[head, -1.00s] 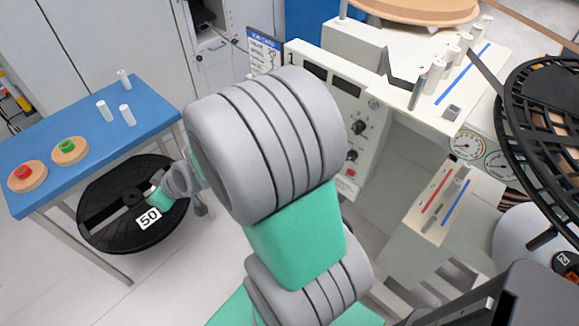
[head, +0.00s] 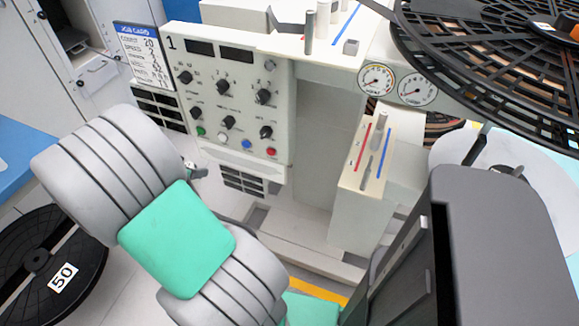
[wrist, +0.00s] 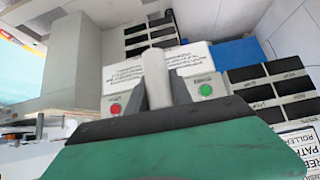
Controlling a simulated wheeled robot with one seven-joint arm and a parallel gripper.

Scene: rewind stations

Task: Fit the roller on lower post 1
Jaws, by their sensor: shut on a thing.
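My gripper's fingers show in the wrist view (wrist: 158,88), shut on a white roller (wrist: 159,75) that stands up between them. In the head view my arm hides most of the gripper. The lower post ledge (head: 347,185) is a cream block with a red line and a blue line, right of my arm in the head view. A thin grey post (head: 367,172) stands bare near its front, and another post (head: 379,130) stands behind it. The post numbers are too small to read surely. My gripper is left of the ledge and apart from it.
A control panel (head: 225,90) with knobs and buttons stands between my arm and the ledge. Upper posts (head: 309,35) stand on the machine top. A black reel (head: 490,60) overhangs at the right. A black disc marked 50 (head: 85,255) lies at lower left.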

